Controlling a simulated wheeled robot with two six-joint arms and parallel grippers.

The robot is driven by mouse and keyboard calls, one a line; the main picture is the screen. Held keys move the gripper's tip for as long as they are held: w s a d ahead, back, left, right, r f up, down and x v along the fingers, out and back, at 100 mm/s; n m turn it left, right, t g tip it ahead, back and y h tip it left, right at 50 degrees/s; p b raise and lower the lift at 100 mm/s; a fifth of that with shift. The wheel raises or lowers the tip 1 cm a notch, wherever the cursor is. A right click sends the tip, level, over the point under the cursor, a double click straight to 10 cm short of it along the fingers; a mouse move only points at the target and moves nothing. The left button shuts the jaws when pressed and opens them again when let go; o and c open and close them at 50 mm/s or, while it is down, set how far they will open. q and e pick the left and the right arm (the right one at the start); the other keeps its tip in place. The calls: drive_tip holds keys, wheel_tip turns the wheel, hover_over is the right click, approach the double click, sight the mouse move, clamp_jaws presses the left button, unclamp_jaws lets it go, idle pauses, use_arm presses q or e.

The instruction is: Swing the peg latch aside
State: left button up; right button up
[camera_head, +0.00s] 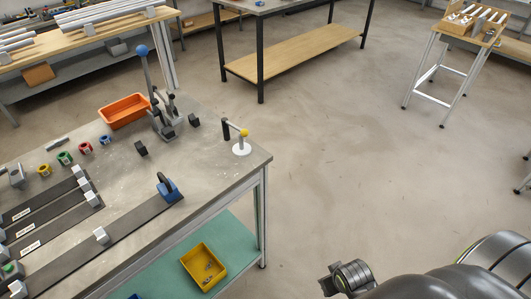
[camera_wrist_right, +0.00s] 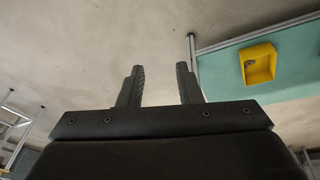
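What looks like the peg latch stands near the right corner of the workbench (camera_head: 120,200). It has a white round base and post (camera_head: 241,148), a yellow knob (camera_head: 244,132) on top and a dark arm (camera_head: 233,127) reaching left to a black upright grip. Nothing of mine touches it. My right gripper (camera_wrist_right: 160,85) is open and empty in the right wrist view, its two dark fingers apart above the floor. My right arm shows at the lower right in the head view, well off the bench. My left gripper is not in view.
A lever clamp with a blue ball (camera_head: 142,50) and an orange bin (camera_head: 124,110) stand left of the latch. Dark rails with white blocks and a blue-handled piece (camera_head: 169,190) lie nearer. A yellow bin (camera_head: 204,264) sits on the green lower shelf. Floor right of the bench is clear.

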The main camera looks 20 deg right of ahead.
drive_tip(key=w+a+r+t+p, duration=0.1)
drive_tip(key=w+r, duration=0.2)
drive_tip(key=r, duration=0.3)
drive_tip(key=w+a+r, duration=0.1)
drive_tip(key=w+r, duration=0.3)
drive_tip(key=r, duration=0.3)
drive_tip(key=w+a+r+n+y, duration=0.1)
drive_tip(key=w+r+n+y, duration=0.1)
drive_tip(key=w+r, duration=0.75)
drive_tip(key=w+a+r+n+y, duration=0.1)
drive_tip(key=w+a+r, duration=0.1)
drive_tip(key=w+r, duration=0.8)
drive_tip(key=w+r+n+y, duration=0.1)
drive_tip(key=w+r+y, duration=0.1)
drive_tip(key=w+r, duration=0.95)
drive_tip(key=p+x, duration=0.1)
drive_tip(key=x, duration=0.4)
drive_tip(key=s+x, duration=0.1)
drive_tip(key=x, duration=0.4)
drive_tip(key=p+x, duration=0.1)
drive_tip(key=x, duration=0.5)
drive_tip(key=shift+s+a+f+p, duration=0.15)
drive_tip(key=shift+s+a+p, duration=0.05)
drive_tip(key=shift+a+p, duration=0.2)
clamp_jaws()
